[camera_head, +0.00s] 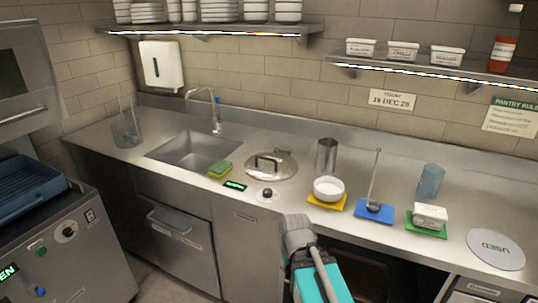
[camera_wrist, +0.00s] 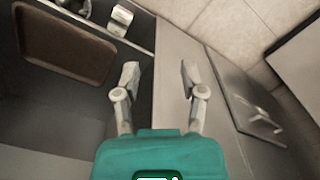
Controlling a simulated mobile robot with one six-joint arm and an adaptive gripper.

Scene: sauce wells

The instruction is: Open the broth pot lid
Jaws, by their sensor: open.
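The round metal broth pot lid (camera_head: 270,165), with a bar handle on top, lies flat over the well in the counter, right of the sink. No gap under it can be made out. The lid is not in the wrist view. My gripper (camera_wrist: 158,75) is open in the wrist view, its two fingers apart with nothing between them. In the head view my teal and grey arm rises at the bottom centre, in front of the counter and away from the lid. The fingertips cannot be made out there.
A green-yellow sponge (camera_head: 220,169) and a black knob (camera_head: 267,193) lie close to the lid. A steel cylinder (camera_head: 326,156), a white bowl (camera_head: 328,188) and a ladle (camera_head: 374,190) stand to its right. The wrist view shows a brown tray (camera_wrist: 65,45) and a cabinet handle (camera_wrist: 262,118).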

